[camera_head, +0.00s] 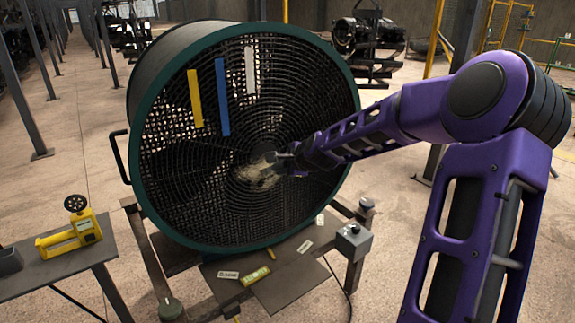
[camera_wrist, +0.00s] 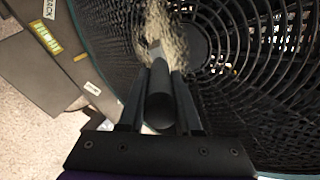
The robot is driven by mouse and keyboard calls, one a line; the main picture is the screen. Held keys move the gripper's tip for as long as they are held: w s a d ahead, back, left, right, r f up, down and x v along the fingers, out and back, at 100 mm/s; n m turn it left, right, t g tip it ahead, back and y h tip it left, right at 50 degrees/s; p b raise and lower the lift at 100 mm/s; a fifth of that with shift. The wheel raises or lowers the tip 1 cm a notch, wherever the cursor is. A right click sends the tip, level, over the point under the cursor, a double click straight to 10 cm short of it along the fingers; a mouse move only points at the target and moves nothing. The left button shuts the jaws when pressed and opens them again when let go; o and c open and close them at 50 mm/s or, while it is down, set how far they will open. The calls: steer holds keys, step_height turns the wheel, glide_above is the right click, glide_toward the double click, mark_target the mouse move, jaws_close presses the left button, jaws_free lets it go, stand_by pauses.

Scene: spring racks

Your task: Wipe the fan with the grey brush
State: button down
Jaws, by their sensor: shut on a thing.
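The fan (camera_head: 165,200) is a large drum with a green rim and a black wire grille, in the middle of the head view. Its grille (camera_wrist: 250,90) fills the right of the wrist view. My gripper (camera_head: 285,163) is at the grille, near the fan's centre. In the wrist view my gripper (camera_wrist: 162,80) is shut on the dark round handle of the brush. The brush's pale, shaggy bristles (camera_head: 255,176) lie at the grille just left of the hub; the bristles (camera_wrist: 165,32) also show ahead of the fingers. Exact contact is hard to tell.
Yellow (camera_head: 195,98), blue (camera_head: 222,97) and white (camera_head: 250,70) strips are on the upper grille. A plate with labels (camera_head: 255,274) and a grey control box (camera_head: 354,241) sit below the fan. A side table (camera_head: 70,268) at left holds a yellow tool (camera_head: 72,236).

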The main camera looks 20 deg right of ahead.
steer(key=shift+s+a+b, duration=0.6)
steer(key=shift+s+a, duration=0.2)
steer(key=shift+a, duration=3.6)
steer(key=w+d+r+b, duration=0.1)
steer(key=w+d+b, duration=0.1)
steer(key=d, duration=1.1)
steer(key=shift+w+d+r, duration=0.15)
steer(key=shift+w+d, duration=0.1)
